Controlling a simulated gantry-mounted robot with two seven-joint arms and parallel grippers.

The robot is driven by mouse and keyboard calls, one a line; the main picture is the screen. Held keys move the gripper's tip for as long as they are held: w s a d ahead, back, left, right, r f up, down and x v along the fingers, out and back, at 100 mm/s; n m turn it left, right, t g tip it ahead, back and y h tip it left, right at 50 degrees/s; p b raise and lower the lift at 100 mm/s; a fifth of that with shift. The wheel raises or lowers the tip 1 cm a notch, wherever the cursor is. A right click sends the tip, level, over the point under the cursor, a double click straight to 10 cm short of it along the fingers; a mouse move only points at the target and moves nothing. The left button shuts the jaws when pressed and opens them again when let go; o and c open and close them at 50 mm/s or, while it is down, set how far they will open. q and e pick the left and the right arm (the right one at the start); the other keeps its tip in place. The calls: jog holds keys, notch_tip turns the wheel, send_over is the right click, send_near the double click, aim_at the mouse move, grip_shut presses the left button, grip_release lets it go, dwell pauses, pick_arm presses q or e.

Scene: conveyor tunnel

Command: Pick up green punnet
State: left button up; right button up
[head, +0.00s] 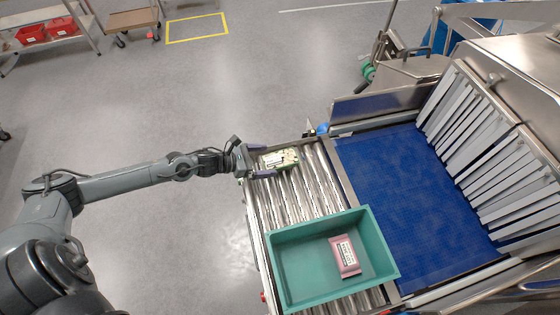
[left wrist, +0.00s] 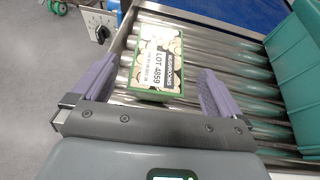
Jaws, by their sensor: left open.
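The green punnet (head: 279,158) lies on the metal rollers at their far end. In the left wrist view the punnet (left wrist: 157,66) shows a green rim, pale contents and a white label reading LOT 4859. My left gripper (head: 260,160) is at the punnet in the head view. Its purple-grey fingers (left wrist: 157,86) are open, one to each side of the punnet, with a gap on both sides; the gap to the right finger is wider. My right gripper is not in view.
A teal tray (head: 283,252) stands on the near rollers with a pink pack (head: 345,257) in it. A blue belt (head: 405,190) runs right of the rollers to a tunnel with hanging grey strips (head: 470,140). Rollers (head: 300,195) between punnet and tray are bare.

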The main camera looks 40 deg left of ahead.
aim_at(281, 158)
pick_arm(q)
jog(key=x, duration=0.3)
jog(key=shift+w+r+p, duration=0.15)
jog(key=shift+r+p, duration=0.05)
jog(key=shift+p, duration=0.2)
jog(key=shift+w+d+f, duration=0.2)
jog(key=shift+w+f, duration=0.05)
jog(key=shift+w, duration=0.05)
jog(key=shift+c, duration=0.3)
jog(key=c, duration=1)
jog(key=shift+c, duration=0.2)
jog(key=shift+r, duration=0.1)
